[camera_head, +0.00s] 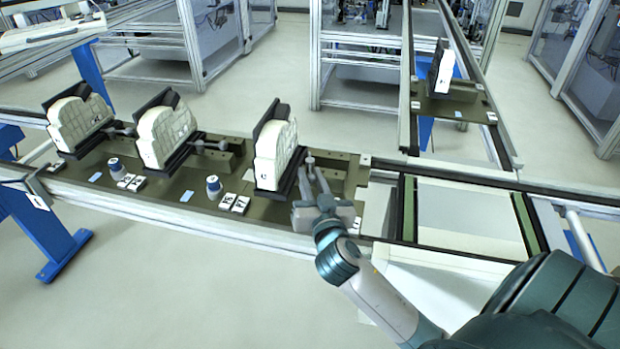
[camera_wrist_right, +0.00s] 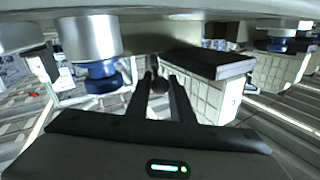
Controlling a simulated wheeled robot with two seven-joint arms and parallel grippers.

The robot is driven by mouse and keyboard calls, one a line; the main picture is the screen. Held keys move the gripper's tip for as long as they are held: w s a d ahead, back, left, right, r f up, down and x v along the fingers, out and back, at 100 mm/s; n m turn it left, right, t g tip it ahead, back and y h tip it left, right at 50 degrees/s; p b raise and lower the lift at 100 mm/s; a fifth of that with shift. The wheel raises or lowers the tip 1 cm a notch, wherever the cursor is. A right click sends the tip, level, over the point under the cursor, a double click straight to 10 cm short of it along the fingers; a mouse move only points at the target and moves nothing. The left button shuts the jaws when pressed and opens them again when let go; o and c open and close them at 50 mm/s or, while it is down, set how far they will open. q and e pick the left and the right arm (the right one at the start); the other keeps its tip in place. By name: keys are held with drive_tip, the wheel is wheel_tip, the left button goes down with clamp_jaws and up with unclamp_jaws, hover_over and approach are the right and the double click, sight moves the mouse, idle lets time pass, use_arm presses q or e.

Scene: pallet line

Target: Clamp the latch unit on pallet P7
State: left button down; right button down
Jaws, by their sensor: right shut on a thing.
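A white latch unit (camera_head: 275,155) stands upright against a black backplate on the dark pallet plate (camera_head: 345,172) at the right end of the near row. My right gripper (camera_head: 311,168) is just to the right of this unit, shut on a small clamp lever that stands up there. In the right wrist view, the lever's dark knob (camera_wrist_right: 159,85) sits between the two fingertips, and a white gridded unit (camera_wrist_right: 190,80) is beside them. The lever's lower part is hidden by the fingers. I cannot read the pallet number. My left gripper is not in view.
Two similar white units (camera_head: 168,135) (camera_head: 80,118) stand to the left, each with a clamp lever (camera_head: 205,145) beside it. Blue-and-silver knobs (camera_head: 214,186) and label cards (camera_head: 234,203) sit along the front. Another unit (camera_head: 441,70) stands on the back conveyor. The conveyor at right is empty.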

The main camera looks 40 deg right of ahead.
drive_tip(key=c, duration=1.6)
unclamp_jaws()
drive_tip(key=shift+o, duration=0.2)
drive_tip(key=shift+s, duration=0.1)
